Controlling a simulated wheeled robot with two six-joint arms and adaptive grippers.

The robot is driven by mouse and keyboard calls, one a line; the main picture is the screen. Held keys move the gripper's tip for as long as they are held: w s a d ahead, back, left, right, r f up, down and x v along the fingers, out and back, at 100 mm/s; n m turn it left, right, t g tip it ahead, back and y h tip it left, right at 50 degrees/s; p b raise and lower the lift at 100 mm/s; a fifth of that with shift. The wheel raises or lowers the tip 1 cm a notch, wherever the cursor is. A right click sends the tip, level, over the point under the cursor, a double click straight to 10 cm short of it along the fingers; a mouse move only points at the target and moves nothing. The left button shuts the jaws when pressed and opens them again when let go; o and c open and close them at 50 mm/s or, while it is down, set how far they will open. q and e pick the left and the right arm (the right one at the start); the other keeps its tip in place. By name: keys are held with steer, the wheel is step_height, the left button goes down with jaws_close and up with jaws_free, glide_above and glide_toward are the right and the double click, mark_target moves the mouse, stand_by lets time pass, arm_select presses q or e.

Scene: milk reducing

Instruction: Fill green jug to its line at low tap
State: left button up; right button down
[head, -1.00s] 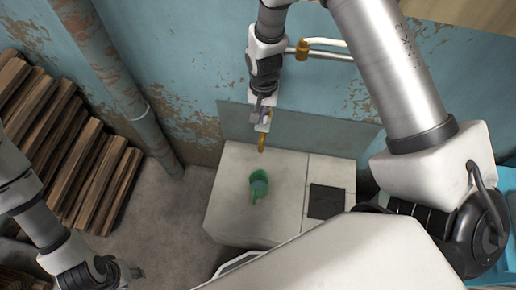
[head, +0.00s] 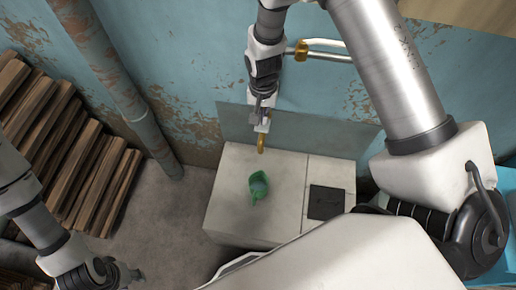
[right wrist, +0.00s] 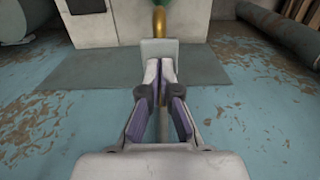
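The green jug (head: 257,188) stands upright on the pale block below the tap; its line and fill level are too small to read. The brass tap spout (head: 261,143) points down behind the jug in the head view. It also shows in the right wrist view (right wrist: 159,20). My right gripper (head: 264,113) is at the tap, above the spout. In the right wrist view, its fingers (right wrist: 159,70) are drawn close together on the pale tap handle (right wrist: 159,47). My left gripper (head: 125,272) is low at the left, away from the jug; its fingers are unclear.
A dark square plate (head: 326,202) lies on the block to the right of the jug. Stacked wooden planks (head: 90,180) and a blue wall pipe (head: 125,95) are at the left. A brass-and-white pipe (head: 325,50) runs along the wall. Grey floor left of the block is free.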

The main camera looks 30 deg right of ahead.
steer(key=shift+f, duration=0.3)
steer(key=shift+f+b, duration=1.15)
steer(key=shift+f, duration=0.65)
steer(key=shift+r+p, duration=0.65)
steer(key=shift+r, duration=0.05)
stand_by(1.5)
step_height(320, 180, up, 7)
steer(key=p, duration=0.6)
steer(key=shift+f, duration=0.1)
steer(key=shift+r, duration=0.35)
steer(key=shift+s+f, duration=0.15)
steer(key=shift+f, duration=0.05)
